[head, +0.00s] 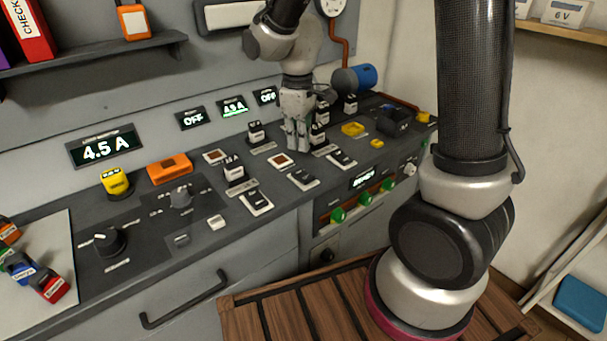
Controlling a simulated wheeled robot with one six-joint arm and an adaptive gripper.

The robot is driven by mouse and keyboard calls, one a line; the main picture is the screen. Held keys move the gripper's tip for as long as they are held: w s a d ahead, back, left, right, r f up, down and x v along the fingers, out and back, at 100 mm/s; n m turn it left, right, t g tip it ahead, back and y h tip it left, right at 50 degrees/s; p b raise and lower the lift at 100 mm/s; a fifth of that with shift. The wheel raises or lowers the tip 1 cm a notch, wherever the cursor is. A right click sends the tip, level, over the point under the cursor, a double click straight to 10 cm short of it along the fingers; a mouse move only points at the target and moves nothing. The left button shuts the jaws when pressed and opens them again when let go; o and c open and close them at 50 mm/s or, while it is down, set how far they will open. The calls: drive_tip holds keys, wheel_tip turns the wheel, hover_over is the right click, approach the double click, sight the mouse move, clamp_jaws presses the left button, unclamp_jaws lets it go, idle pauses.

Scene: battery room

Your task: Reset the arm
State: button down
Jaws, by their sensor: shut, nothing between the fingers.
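My gripper (297,140) is in the head view, above the middle of the dark console (140,262). It points straight down with its fingers together and nothing between them. The fingertips are close to the console top, among the small switch blocks; I cannot tell whether they touch anything. A dark-topped switch block (319,133) stands just right of the fingers, partly hidden behind them. My arm reaches in from the top of the picture.
Switch blocks (234,173), flat rockers (256,202), a yellow block (116,182), an orange block (170,168) and knobs (181,196) crowd the console. Green knobs (338,215) line its front. A shelf (90,54) hangs upper left. Colored blocks (50,285) lie at lower left.

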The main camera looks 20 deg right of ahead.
drive_tip(key=shift+s+m, duration=0.15)
drive_tip(key=shift+m, duration=0.15)
drive_tip(key=s+d+r+m+t, duration=0.2)
drive_tip(key=s+d+r+m, duration=0.2)
drive_tip(key=s+d+r, duration=0.3)
drive_tip(key=s+d+r+m+t, duration=0.2)
drive_tip(key=s+d+r+m, duration=0.3)
drive_tip(key=s, duration=0.6)
wheel_tip(320, 180, up, 3)
drive_tip(key=d, duration=0.3)
drive_tip(key=shift+s+f, duration=0.2)
drive_tip(key=shift+s, duration=0.15)
